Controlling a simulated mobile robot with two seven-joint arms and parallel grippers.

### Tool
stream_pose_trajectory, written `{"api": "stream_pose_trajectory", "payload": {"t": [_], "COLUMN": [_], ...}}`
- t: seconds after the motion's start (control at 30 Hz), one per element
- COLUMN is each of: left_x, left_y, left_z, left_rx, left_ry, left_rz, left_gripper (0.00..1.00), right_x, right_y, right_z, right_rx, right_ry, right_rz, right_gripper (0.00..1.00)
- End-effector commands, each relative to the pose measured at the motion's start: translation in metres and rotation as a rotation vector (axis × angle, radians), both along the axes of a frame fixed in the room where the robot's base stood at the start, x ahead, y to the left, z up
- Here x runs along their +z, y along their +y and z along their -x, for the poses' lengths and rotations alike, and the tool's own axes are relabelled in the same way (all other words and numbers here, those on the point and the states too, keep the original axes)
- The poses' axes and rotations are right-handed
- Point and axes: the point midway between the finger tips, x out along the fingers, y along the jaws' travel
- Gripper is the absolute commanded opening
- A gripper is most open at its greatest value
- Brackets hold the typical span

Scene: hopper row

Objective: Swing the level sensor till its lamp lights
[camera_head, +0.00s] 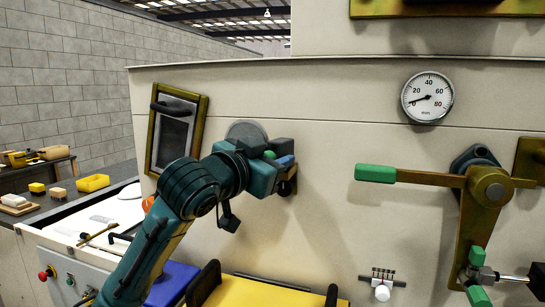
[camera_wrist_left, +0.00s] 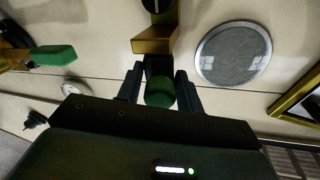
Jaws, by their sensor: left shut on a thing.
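The level sensor shows as a small arm with a green grip (camera_wrist_left: 160,92) and a brass mount (camera_wrist_left: 152,42) on the cream hopper wall. In the head view the green grip (camera_head: 269,154) shows only in part between the jaws. My left gripper (camera_head: 280,163) is shut on it, close against the wall. In the left wrist view its two fingers (camera_wrist_left: 160,88) stand either side of the green grip. A brass piece and a dark round part (camera_head: 284,188) show just below the jaws. I cannot make out a lit lamp. My right gripper is not in view.
A round grey window (camera_wrist_left: 233,53) is beside the sensor, and a brass-framed hatch (camera_head: 175,132) is to the left. A dial gauge (camera_head: 428,97) and a green-handled brass lever (camera_head: 425,178) are to the right. A yellow surface (camera_head: 262,291) lies below. Bare wall separates sensor and lever.

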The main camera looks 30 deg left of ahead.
Motion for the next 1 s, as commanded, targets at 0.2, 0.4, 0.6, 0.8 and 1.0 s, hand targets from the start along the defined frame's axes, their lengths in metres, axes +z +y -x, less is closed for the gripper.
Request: {"api": "stream_pose_trajectory", "payload": {"t": [0.2, 0.4, 0.6, 0.8, 1.0], "left_x": [0.0003, -0.0001, 0.0000, 0.0000, -0.0002], "left_y": [-0.0030, -0.0031, -0.0030, -0.0028, -0.0030], "left_z": [-0.0001, 0.0000, 0.0000, 0.0000, 0.0063], "left_rx": [0.052, 0.069, 0.067, 0.068, 0.068], "left_ry": [0.000, 0.001, 0.000, 0.000, -0.002], "left_rz": [-0.004, -0.004, -0.004, -0.003, -0.003], "left_gripper": [0.14, 0.14, 0.43, 0.48, 0.48], "right_x": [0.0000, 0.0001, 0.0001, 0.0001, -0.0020], "right_y": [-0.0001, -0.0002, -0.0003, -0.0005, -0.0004], "right_z": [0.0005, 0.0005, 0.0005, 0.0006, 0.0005], "right_rx": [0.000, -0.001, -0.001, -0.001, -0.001], "right_ry": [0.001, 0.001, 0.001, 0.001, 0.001], "right_rz": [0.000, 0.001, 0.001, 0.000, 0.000], "right_gripper": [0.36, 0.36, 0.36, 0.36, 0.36]}}
